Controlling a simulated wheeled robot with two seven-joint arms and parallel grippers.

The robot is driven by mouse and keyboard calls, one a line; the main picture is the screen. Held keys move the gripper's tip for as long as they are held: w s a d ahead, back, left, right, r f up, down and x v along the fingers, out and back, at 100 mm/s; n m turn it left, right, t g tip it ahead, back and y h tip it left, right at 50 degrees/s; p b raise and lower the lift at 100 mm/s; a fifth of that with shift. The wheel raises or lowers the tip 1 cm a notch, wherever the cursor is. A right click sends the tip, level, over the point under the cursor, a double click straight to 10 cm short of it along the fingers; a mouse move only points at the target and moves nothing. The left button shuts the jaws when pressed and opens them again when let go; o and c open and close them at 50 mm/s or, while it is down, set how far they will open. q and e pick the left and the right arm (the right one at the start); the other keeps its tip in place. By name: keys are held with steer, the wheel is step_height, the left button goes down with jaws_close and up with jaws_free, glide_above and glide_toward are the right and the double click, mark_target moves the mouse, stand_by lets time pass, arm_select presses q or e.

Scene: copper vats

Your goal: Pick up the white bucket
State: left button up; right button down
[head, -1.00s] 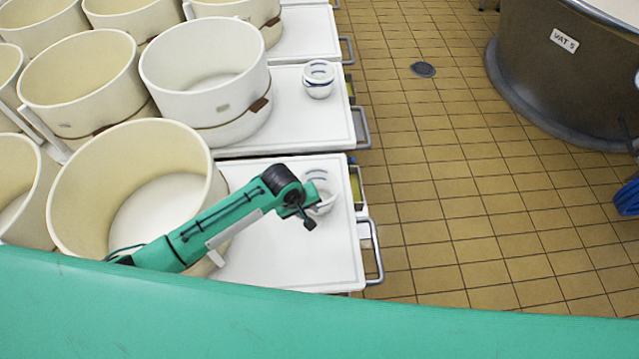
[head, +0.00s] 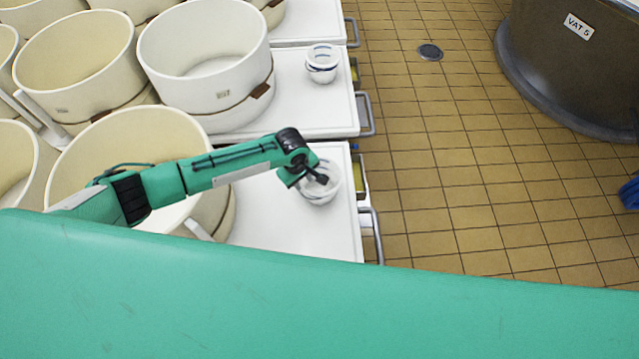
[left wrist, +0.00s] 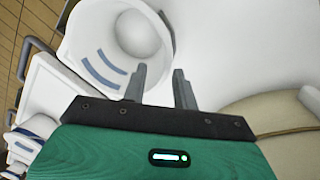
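A small white bucket (head: 323,197) with blue stripes stands on the nearest white table top, near its right edge. It also shows in the left wrist view (left wrist: 88,50), where I look into its open mouth. My left gripper (head: 310,183) is at the bucket's rim in the head view and hides part of it. In the left wrist view the two fingers (left wrist: 161,90) are apart with nothing held between them. The left finger overlaps the bucket's rim and the right finger is just outside it. I cannot tell whether they touch it. My right gripper is not in view.
Large cream tubs (head: 215,60) crowd the left side, one close under my left arm. A similar small white container (head: 322,62) stands on the table behind. Metal handles (head: 371,235) stick out at the tables' right. Tiled floor is open towards the VAT 5 vat (head: 570,70).

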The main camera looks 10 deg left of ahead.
mark_target(302, 185)
arm_select(q)
steer(key=shift+w+f, duration=0.2)
steer(key=shift+f, duration=2.6)
jaws_close()
